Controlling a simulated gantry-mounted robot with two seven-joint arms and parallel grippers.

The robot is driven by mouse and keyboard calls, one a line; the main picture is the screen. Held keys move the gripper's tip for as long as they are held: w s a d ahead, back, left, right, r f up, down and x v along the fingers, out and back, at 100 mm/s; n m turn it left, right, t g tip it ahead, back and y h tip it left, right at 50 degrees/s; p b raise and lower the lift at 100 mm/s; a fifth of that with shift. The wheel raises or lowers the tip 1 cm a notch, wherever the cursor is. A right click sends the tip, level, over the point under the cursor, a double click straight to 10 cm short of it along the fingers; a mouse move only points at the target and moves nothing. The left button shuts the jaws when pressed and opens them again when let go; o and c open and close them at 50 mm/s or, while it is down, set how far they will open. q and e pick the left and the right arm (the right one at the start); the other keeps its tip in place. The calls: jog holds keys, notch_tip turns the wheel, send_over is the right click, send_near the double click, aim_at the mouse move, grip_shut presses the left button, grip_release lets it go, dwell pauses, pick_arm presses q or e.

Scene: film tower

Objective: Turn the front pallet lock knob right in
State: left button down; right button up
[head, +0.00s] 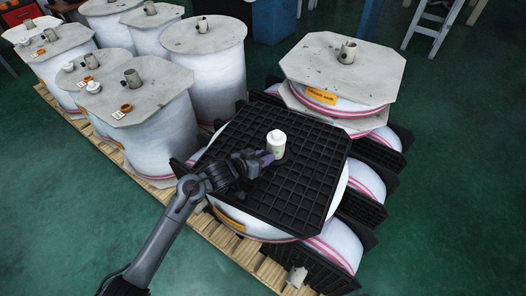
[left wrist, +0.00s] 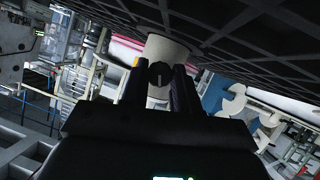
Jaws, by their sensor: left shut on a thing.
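The front pallet lock knob (head: 276,139) is a white, stepped cylinder standing at the middle of a black grid pallet (head: 310,190) on top of the front film stack. My left gripper (head: 267,159) reaches in from the left, low over the grid, and is shut on the knob's side. In the left wrist view the pale knob (left wrist: 166,50) lies between the two dark fingers (left wrist: 160,88), with a dark round spot on it. The fingers hide part of the knob. My right gripper is not in view.
A second film stack with a grey board (head: 345,70) stands behind. Several wrapped rolls (head: 150,130) with grey caps stand at the left on a wooden pallet (head: 155,183). Small orange rings and white tags lie on some caps. The green floor (head: 455,200) at the right is clear.

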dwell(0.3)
pick_arm(q)
jog(key=c, duration=0.9)
grip_release()
jog(key=shift+o, duration=0.2)
jog(key=p+v, duration=0.4)
jog(key=v, duration=0.5)
jog(key=shift+s+a+r+p, duration=0.1)
jog(key=shift+s+r+p, duration=0.1)
jog(key=shift+p, duration=0.1)
jog(key=shift+s+a+r, duration=0.25)
jog(key=shift+s+a, duration=0.1)
jog(key=shift+s, duration=0.1)
